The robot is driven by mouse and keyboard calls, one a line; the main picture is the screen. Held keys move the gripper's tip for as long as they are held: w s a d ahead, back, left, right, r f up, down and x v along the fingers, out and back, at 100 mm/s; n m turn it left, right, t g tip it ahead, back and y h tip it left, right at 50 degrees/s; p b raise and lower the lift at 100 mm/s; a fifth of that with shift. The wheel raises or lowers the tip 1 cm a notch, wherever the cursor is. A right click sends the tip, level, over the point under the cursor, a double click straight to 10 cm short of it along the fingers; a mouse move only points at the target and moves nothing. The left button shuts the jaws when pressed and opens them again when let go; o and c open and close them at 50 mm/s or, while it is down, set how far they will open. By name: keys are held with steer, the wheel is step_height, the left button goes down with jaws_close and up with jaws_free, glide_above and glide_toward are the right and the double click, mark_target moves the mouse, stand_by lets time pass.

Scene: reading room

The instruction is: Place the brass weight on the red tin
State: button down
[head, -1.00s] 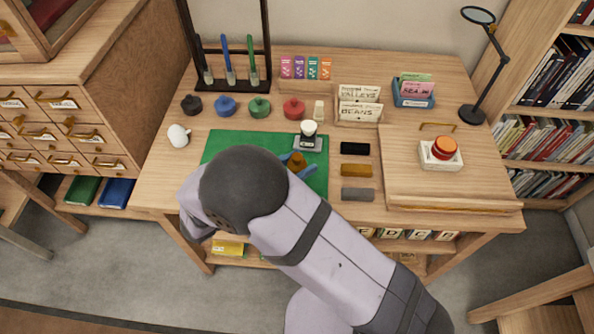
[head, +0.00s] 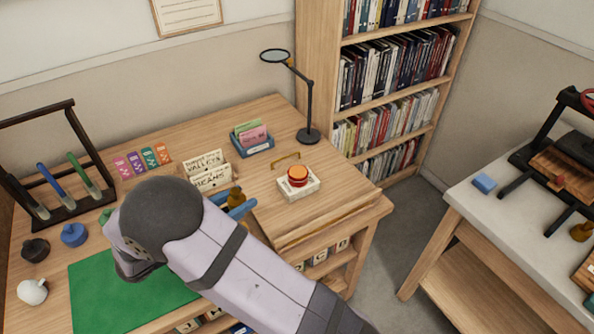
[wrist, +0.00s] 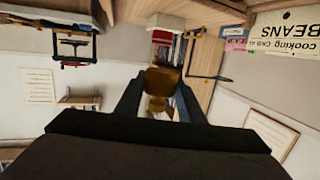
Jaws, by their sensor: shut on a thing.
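The brass weight (head: 236,195) is held between the blue fingers of my gripper (head: 243,205), above the desk. It also shows between the fingers in the wrist view (wrist: 160,82). The red tin (head: 298,178), round with an orange-red top, sits on a white block on the raised wooden board at the desk's right. My gripper is left of the tin and apart from it. In the wrist view a small red and white shape near the top middle looks like the tin on its block. My arm hides part of the desk.
Card holders (head: 207,170) stand just behind my gripper, with a blue card box (head: 252,143) and a magnifier lamp (head: 308,120) farther back. A brass handle (head: 286,158) lies behind the tin. A green mat (head: 110,285) is at left. Another table (head: 480,215) stands right.

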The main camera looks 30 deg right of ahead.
steer(key=s+d+r+m+g+h, duration=0.15)
steer(key=d+r, duration=0.25)
steer(key=d, duration=0.7)
steer(key=d+r+m+g+y, duration=0.1)
steer(key=d+r+m+g, duration=0.2)
steer(key=d, duration=0.8)
steer(key=n+t+y, duration=0.1)
steer(key=n+t, duration=0.6)
glide_above(298, 172)
steer(key=shift+m, duration=0.35)
steer(key=shift+w+f+p, duration=0.1)
steer(key=shift+f+p, duration=0.4)
steer(key=shift+f, duration=4.75)
steer(key=shift+f, duration=0.25)
steer(key=c, duration=1.2)
jaws_free()
steer(key=shift+y, duration=0.25)
steer(key=shift+r, duration=0.1)
